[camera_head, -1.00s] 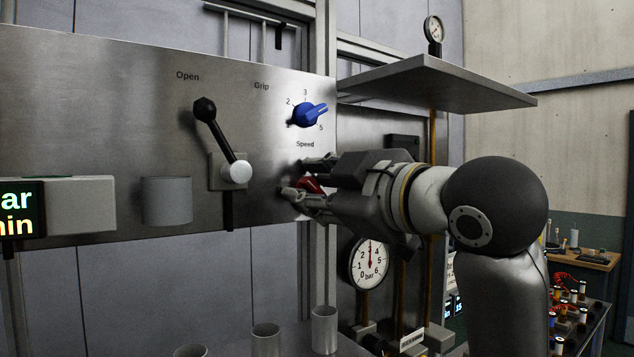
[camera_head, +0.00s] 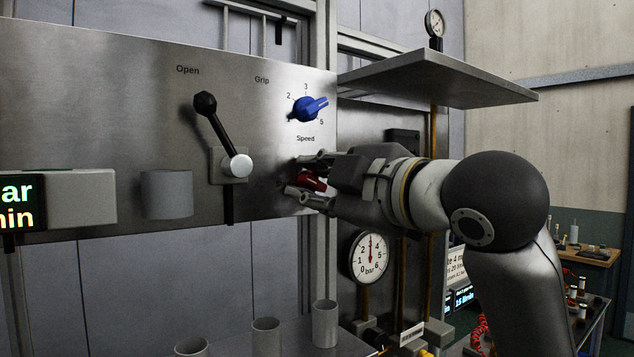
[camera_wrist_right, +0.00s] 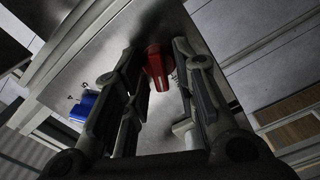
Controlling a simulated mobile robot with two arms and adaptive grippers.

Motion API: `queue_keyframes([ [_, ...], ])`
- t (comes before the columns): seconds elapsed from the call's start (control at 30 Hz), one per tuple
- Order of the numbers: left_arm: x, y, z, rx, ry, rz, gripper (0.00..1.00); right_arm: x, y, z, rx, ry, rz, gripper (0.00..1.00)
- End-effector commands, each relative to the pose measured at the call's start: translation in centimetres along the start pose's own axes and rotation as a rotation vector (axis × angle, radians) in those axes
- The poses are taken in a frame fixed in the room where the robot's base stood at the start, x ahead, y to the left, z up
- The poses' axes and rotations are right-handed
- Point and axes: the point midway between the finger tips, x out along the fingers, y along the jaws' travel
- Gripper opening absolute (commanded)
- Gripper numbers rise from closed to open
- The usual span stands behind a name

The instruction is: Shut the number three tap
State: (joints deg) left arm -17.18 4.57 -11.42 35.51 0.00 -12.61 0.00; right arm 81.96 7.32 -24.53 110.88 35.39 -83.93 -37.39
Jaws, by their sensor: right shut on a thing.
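A red knob (camera_head: 313,180) sits low on the right part of the steel panel, below the word "Speed". In the right wrist view the red knob (camera_wrist_right: 157,67) stands out from the panel between my two fingers. My right gripper (camera_head: 297,176) is shut on it, with one finger above and one below in the head view. I see no readable number at the red knob, so I cannot tell whether it is the number three tap. The fingers hide part of it. My left gripper is out of view.
A blue Speed selector (camera_head: 309,109) is just above my right gripper. A black lever (camera_head: 214,134) is to its left on the panel (camera_head: 80,100). A grey shelf (camera_head: 440,78) juts out above my arm. A bar gauge (camera_head: 369,257) hangs below it.

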Motion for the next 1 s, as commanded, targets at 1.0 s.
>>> queue_keyframes([
  [1.0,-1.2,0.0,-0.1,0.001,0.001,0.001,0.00,0.0,-0.4,0.1,-0.460,0.001,-0.004,0.03],
])
